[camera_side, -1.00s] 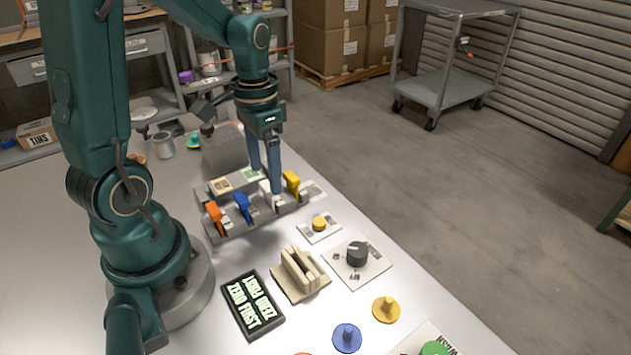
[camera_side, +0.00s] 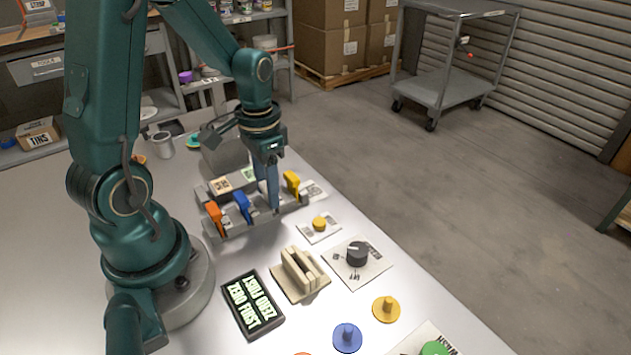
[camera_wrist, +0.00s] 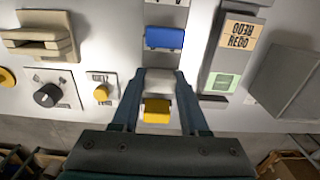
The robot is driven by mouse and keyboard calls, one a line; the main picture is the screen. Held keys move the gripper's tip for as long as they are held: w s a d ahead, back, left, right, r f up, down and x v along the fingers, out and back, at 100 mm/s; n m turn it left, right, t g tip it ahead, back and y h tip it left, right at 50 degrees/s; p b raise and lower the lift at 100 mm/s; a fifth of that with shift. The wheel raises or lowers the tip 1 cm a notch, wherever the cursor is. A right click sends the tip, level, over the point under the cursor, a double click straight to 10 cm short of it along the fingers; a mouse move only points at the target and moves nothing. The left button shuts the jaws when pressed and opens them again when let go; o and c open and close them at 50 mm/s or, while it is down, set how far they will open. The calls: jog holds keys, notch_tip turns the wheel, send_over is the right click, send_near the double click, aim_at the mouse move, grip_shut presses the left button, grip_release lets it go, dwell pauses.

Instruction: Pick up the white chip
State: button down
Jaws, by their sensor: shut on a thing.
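The white chip (camera_wrist: 160,76) stands in the rack between the blue chip (camera_wrist: 164,38) and the yellow chip (camera_wrist: 157,110). My gripper (camera_wrist: 160,82) is shut on it, one finger on each side. In the side view my gripper (camera_side: 272,205) points straight down at the rack (camera_side: 236,226), and its near finger hides most of the white chip (camera_side: 263,187). The blue chip (camera_side: 243,206) and orange chip (camera_side: 214,217) stand to its left, and the yellow chip (camera_side: 291,183) to its right. I cannot see the white chip lifted clear of the rack.
A yellow button (camera_side: 319,223), a black knob (camera_side: 357,253) and a beige slotted block (camera_side: 300,272) stand in front of the rack. A dark sign (camera_side: 252,305) lies near my base. Yellow (camera_side: 386,309) and blue (camera_side: 347,337) knobbed discs lie toward the front edge.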

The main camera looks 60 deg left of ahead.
jog(key=shift+r, duration=0.15)
jog(key=shift+r, duration=0.45)
notch_tip(320, 180, up, 3)
jog(key=shift+r, duration=0.15)
jog(key=s+a+r+n, duration=0.4)
jog(key=s+a+r, duration=0.3)
jog(key=s+a, duration=0.1)
jog(key=w+d+n, duration=0.1)
jog(key=w+d, duration=0.5)
jog(key=d, duration=0.4)
jog(key=s+d+f+m, duration=0.1)
jog(key=d+m, duration=0.4)
jog(key=d, duration=0.8)
jog(key=shift+d, duration=0.25)
